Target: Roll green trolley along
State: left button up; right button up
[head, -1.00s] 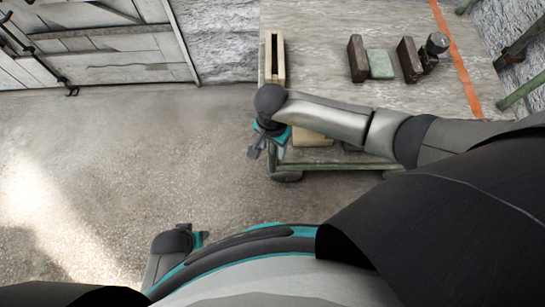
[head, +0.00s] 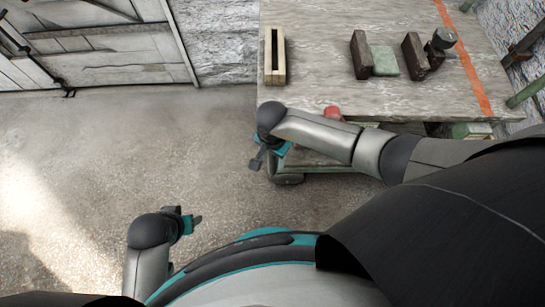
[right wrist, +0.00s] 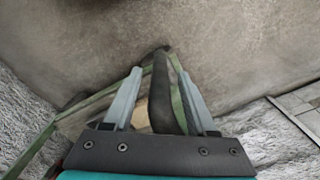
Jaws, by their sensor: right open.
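The green trolley has a grey marbled top (head: 335,85), a green-edged lower shelf (head: 325,168) and a dark caster (head: 287,180) at its near left corner. My right gripper (head: 262,156) is open beside this corner, lower than the top; I cannot tell whether it touches. In the right wrist view, green trolley bars (right wrist: 40,150) run past the open fingers (right wrist: 158,75). A dark bar (right wrist: 161,92) shows between the fingers; its contact is unclear. My left gripper (head: 190,221) is low over the floor, away from the trolley; its opening is unclear.
On the top stand a slotted wooden block (head: 275,58), dark brown blocks (head: 361,55), a pale green block (head: 384,61) and a dark cylinder (head: 442,38). A red object (head: 333,113) shows by the near edge. Floor (head: 110,150) left of the trolley is clear; panelled doors (head: 90,45) stand behind.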

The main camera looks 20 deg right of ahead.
jog(key=shift+d, duration=0.1)
jog(key=c, duration=0.9)
grip_shut()
jog(key=shift+s+f, duration=0.1)
jog(key=shift+s, duration=0.05)
dwell(0.4)
